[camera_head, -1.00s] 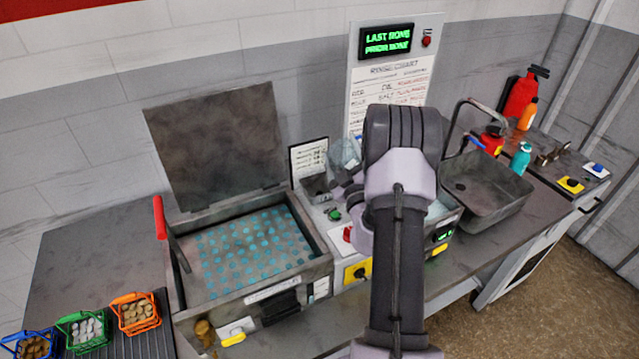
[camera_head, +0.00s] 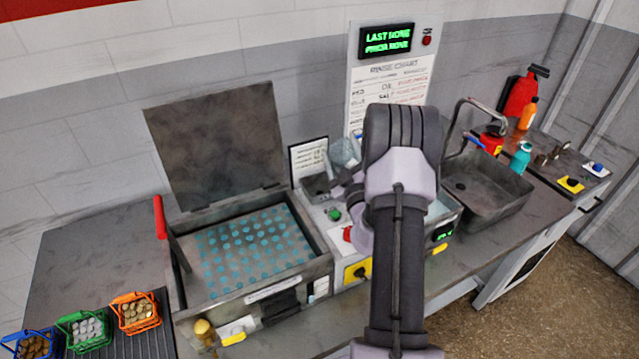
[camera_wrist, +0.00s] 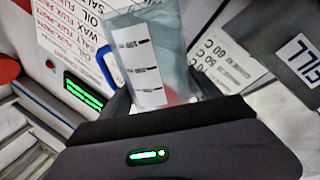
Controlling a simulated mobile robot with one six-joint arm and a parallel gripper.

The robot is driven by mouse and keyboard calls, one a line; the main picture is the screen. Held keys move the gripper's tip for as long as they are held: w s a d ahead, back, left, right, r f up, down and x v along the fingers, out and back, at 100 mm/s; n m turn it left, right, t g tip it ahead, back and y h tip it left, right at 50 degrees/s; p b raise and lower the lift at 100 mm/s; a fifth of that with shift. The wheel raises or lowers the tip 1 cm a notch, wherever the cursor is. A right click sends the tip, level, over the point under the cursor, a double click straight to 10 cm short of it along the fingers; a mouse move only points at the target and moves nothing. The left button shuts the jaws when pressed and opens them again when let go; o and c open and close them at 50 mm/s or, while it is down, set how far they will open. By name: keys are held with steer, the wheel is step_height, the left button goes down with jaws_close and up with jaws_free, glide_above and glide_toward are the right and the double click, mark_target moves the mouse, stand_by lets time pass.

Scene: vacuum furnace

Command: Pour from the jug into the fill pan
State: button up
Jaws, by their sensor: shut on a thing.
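The jug (camera_head: 345,150) is a translucent grey-blue vessel in front of the chart panel. In the wrist view the jug (camera_wrist: 180,45) shows a white strip with dark marks, and a blue loop at its left side. My gripper (camera_head: 350,177) is shut on the jug, holding it above and just right of the fill pan. The jug looks tilted in the wrist view; its contents are hard to make out. The fill pan (camera_head: 316,187) is a small dark open box left of the jug. A grey surface marked FILL (camera_wrist: 303,58) shows at the wrist view's right.
A grey tank (camera_head: 250,245) with a raised lid and blue-dotted surface stands left. A sink basin (camera_head: 490,190) with a tap lies right. The rinse chart (camera_head: 388,90) rises behind the jug. My arm hides part of the counter between tank and sink.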

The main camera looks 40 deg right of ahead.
stand_by(0.3)
steer(key=r+m+p, duration=0.1)
steer(key=p, duration=0.1)
steer(key=shift+s+d+p, duration=0.1)
steer(key=shift+d+p, duration=0.05)
steer(key=shift+p, duration=0.2)
steer(key=shift+s+d+r+m+p, duration=0.2)
steer(key=shift+d+m+p, duration=0.1)
steer(key=shift+m+p, duration=0.45)
steer(key=d+m+p, duration=0.1)
steer(key=m+p, duration=0.1)
steer(key=s+d+m+g+h+p, duration=0.1)
steer(key=p, duration=0.2)
steer(key=d+m+g+h+p, duration=0.1)
steer(key=d+m+p, duration=0.1)
steer(key=shift+s+f+m+p, duration=0.1)
steer(key=shift+s+m+p, duration=0.25)
steer(key=shift+s, duration=0.05)
steer(key=shift+s+d+f+m+p, duration=0.2)
steer(key=shift+d+f+m+p, duration=0.15)
steer(key=shift+m, duration=0.25)
steer(key=shift+s+d+f+m+p, duration=0.2)
steer(key=shift+d+m+p, duration=0.2)
steer(key=shift+m, duration=0.2)
steer(key=shift+g, duration=0.3)
